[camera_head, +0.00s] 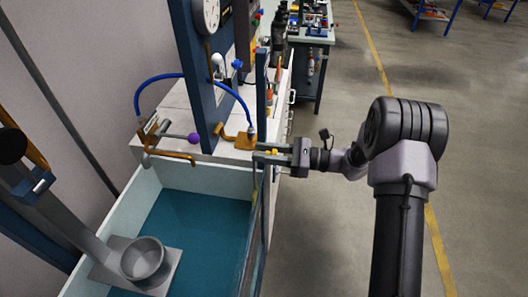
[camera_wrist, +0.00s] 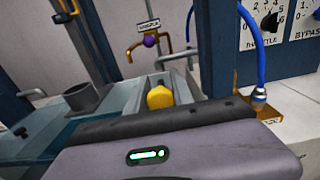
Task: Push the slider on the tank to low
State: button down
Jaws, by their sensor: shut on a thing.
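The tank (camera_head: 146,186) is a pale open box with blue-green water at the lower left of the head view. A tall blue post stands at its right edge, with a narrow upright strip (camera_head: 256,195) beside it. My gripper (camera_head: 270,156) is level at the upper part of that edge, reaching in from the right. It is shut on a small yellow knob (camera_wrist: 160,97), the slider, which shows between the fingers in the wrist view. Only a bit of yellow shows in the head view. The slider's marks cannot be read.
A grey cup-shaped fitting (camera_head: 143,259) stands in the tank. A purple-knobbed valve (camera_head: 193,138) and a blue hose (camera_head: 158,79) are behind the tank, near a blue column (camera_head: 196,70). A workbench (camera_head: 312,38) stands farther back. The floor to the right is clear.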

dwell(0.5)
notch_tip(320, 180, down, 10)
jog(key=b, duration=0.5)
jog(key=shift+s+f+b, duration=0.15)
jog(key=shift+f+b, duration=0.1)
jog(key=shift+b, duration=0.05)
jog(key=c, duration=1.1)
grip_release()
jog(key=shift+f, duration=0.1)
jog(key=shift+c, duration=0.2)
